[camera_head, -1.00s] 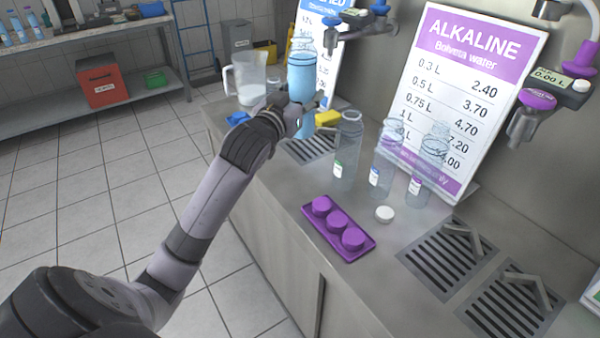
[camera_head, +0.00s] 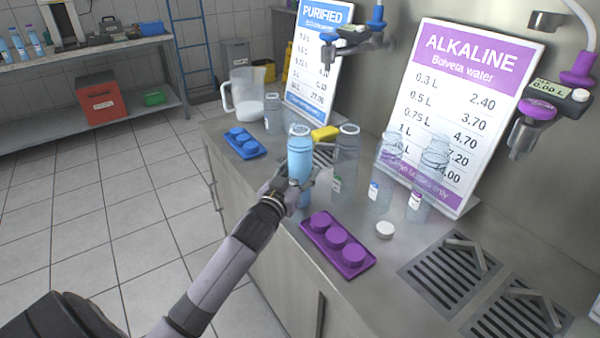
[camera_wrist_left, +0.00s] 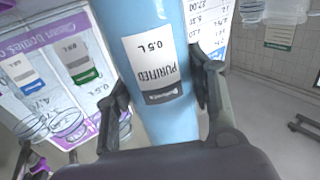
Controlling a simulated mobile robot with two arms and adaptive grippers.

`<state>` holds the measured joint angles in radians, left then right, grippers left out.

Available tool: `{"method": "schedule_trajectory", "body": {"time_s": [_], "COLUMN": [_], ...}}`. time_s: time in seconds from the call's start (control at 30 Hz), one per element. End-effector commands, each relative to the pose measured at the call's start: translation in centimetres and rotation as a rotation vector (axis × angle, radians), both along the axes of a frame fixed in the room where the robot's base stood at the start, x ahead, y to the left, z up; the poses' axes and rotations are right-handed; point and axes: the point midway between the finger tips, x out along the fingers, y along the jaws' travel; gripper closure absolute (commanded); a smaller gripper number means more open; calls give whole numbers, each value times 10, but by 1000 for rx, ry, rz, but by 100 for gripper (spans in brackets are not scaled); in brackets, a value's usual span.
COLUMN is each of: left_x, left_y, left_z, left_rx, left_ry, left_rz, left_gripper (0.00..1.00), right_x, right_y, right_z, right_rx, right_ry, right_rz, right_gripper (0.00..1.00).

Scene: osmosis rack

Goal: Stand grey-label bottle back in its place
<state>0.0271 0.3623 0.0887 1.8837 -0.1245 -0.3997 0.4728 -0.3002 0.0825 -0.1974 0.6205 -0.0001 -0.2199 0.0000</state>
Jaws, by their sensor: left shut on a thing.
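The grey-label bottle (camera_head: 300,158) is full of light blue water and stands upright in my left gripper (camera_head: 291,187). In the left wrist view, the bottle (camera_wrist_left: 150,25) carries a white "0.5 L PURIFIED" label with a dark grey band. The left fingers (camera_wrist_left: 160,95) are shut around it, one on each side. The bottle is over the counter (camera_head: 262,190) near its front edge, left of a clear green-label bottle (camera_head: 345,165). I cannot tell whether its base touches the counter. My right gripper is not in view.
Clear blue-label (camera_head: 382,185) and purple-label (camera_head: 417,206) bottles stand to the right. A purple cap tray (camera_head: 338,248) and white cap (camera_head: 385,230) lie in front. A blue cap tray (camera_head: 243,143), jug (camera_head: 247,97) and yellow sponge (camera_head: 325,133) are farther back.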

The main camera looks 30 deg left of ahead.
Motion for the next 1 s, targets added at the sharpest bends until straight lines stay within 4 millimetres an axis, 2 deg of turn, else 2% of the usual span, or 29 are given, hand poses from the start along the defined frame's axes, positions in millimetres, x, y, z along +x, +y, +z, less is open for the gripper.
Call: {"method": "schedule_trajectory", "body": {"time_s": [0.37,0.4,0.7,1.0], "left_x": [0,0,0,0], "left_y": [0,0,0,0], "left_z": [-1,-3,-3,-1], "left_rx": [1,0,0,1], "left_ry": [-7,-2,-2,-2], "left_rz": [-1,0,0,-1], "left_gripper": [100,49,30,30], "right_x": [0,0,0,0], "right_y": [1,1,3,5], "right_z": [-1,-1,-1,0], "right_rx": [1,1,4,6], "right_ry": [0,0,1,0], "right_rz": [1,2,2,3], "right_gripper": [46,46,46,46]}}
